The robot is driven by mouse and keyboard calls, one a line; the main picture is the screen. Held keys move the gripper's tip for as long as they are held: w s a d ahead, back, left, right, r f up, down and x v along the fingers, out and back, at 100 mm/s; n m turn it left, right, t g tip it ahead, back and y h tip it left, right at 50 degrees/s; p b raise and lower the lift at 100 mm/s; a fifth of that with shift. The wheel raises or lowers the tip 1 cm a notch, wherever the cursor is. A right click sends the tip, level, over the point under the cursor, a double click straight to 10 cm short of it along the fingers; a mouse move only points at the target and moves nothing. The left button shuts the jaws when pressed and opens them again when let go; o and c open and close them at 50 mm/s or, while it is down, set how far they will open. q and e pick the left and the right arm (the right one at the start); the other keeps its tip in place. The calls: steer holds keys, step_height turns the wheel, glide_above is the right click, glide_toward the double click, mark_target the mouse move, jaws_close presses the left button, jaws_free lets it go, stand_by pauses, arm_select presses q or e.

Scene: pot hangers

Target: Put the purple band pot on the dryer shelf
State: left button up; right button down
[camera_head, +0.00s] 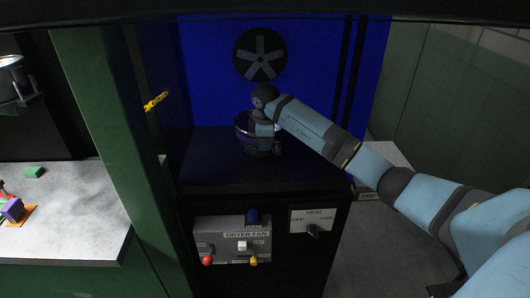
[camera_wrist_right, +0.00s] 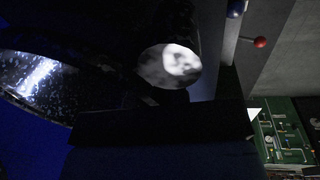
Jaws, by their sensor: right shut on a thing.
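The purple band pot (camera_head: 242,122) is inside the blue-backed dryer, over the dark dryer shelf (camera_head: 208,168). It is partly hidden behind my right wrist and gripper. My right gripper (camera_head: 262,151) is shut on the pot, at its near right side. I cannot tell whether the pot's base touches the shelf. In the right wrist view a shiny dark curved surface, likely the pot (camera_wrist_right: 38,78), fills the left side. My left gripper is in neither view.
A fan (camera_head: 261,55) is on the dryer's back wall. Below the shelf is a panel with a DRYER FAN box (camera_head: 232,240) and a HEAT knob (camera_head: 312,230). A green post (camera_head: 105,110) stands left, beside a grey worktop (camera_head: 75,215). Shelf front is clear.

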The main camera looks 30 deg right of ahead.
steer(key=shift+f, duration=1.85)
steer(key=c, duration=1.1)
jaws_free()
steer(key=shift+f, duration=0.15)
